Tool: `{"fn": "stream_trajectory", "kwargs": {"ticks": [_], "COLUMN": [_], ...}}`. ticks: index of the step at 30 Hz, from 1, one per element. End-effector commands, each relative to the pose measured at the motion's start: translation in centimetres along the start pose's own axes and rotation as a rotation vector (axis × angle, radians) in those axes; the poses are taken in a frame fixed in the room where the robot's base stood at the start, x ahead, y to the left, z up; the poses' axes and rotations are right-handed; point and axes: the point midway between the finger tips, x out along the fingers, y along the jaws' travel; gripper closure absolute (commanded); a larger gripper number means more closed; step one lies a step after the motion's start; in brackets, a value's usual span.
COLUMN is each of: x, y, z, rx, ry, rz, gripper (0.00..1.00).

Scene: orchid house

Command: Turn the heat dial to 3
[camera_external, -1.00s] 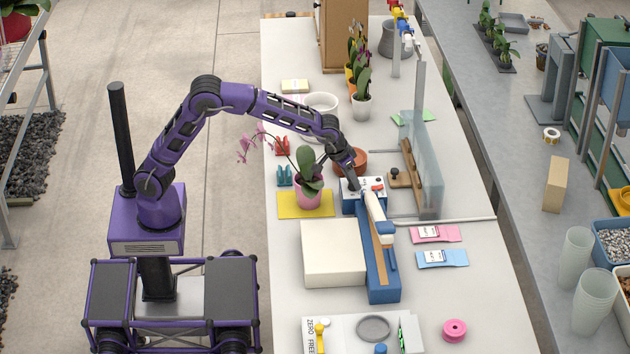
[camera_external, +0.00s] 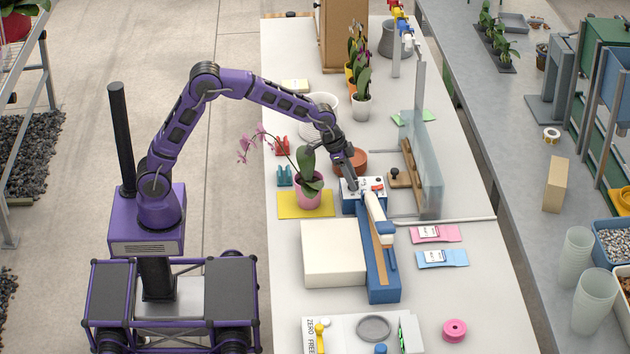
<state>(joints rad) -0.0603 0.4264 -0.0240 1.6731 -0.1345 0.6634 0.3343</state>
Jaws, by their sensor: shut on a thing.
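The blue heat sealer (camera_external: 380,280) has a long blue body and a white lever arm. Its control panel (camera_external: 377,196) is at the far end and carries a red-orange control. My gripper (camera_external: 350,182) points down at the left part of this panel and is shut on the heat dial. The fingers cover the dial, so its pointer and the numbers around it cannot be read.
A pink-potted orchid (camera_external: 309,190) on a yellow mat (camera_external: 291,208) stands close left of my gripper. A terracotta bowl (camera_external: 355,163) is just behind it. A clear upright panel (camera_external: 428,170) stands right. A cream block (camera_external: 333,253) lies left of the sealer.

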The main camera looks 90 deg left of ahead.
Motion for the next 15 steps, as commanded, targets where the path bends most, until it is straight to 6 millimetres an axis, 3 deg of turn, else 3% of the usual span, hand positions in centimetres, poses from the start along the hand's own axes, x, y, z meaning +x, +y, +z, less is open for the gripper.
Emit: {"fn": "stream_trajectory", "kwargs": {"ticks": [14,15], "x": [0.04,0.04], "y": [0.01,0.01], "z": [0.07,0.08], "rx": [0.014,0.014], "ry": [-0.003,-0.003], "rz": [0.007,0.007], "gripper": [1.0,0.58]}}
